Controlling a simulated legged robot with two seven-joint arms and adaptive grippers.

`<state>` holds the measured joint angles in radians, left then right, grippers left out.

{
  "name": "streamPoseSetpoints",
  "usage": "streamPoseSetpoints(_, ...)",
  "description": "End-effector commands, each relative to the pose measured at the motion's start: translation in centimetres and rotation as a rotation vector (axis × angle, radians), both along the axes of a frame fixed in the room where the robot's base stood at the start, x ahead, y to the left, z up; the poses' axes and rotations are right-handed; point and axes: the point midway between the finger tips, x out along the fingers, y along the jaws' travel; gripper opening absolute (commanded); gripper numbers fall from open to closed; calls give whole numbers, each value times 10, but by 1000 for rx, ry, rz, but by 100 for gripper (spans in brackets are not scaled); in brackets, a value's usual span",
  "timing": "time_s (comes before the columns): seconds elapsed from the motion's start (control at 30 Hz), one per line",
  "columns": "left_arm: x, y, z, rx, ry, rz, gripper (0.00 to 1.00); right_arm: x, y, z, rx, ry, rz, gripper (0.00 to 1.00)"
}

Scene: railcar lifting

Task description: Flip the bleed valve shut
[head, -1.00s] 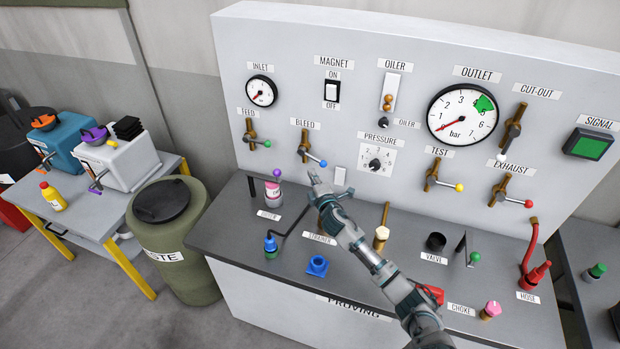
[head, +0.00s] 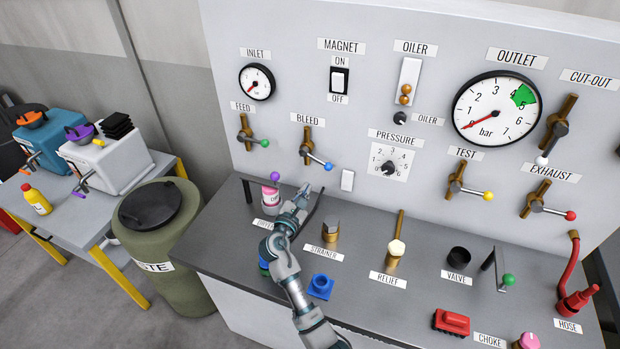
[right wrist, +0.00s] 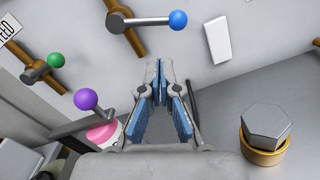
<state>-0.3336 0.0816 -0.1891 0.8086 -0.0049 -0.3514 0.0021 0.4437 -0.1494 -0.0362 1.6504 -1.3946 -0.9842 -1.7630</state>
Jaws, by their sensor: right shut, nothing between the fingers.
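The bleed valve (head: 308,146) is a brass fitting on the upright panel under the BLEED label. Its grey lever slants down to the right and ends in a blue ball (head: 328,166). In the right wrist view the blue ball (right wrist: 178,20) is at the top, above the fingers, and the lever reaches left to the brass body (right wrist: 128,30). My right gripper (head: 304,189) is shut and empty, below and slightly left of the blue ball, apart from it. Its blue-padded fingers (right wrist: 164,80) show in the wrist view. My left gripper is not in view.
The feed valve (head: 246,134) with a green ball is left of the bleed valve. A white switch plate (head: 347,180) is nearby.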

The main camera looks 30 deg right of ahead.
Motion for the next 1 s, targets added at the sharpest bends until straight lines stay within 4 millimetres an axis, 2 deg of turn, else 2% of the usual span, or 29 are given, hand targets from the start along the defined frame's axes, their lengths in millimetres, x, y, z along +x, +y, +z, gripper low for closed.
streamPoseSetpoints(0.3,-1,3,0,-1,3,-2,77,37,-38,5,-6,0,2,0)
streamPoseSetpoints(0.5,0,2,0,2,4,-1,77,55,-63,4,-2,0,3,0)
streamPoseSetpoints(0.7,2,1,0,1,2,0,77,62,-74,3,2,-1,5,0)
streamPoseSetpoints(1.0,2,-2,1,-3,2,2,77,62,-72,4,-1,0,5,0)
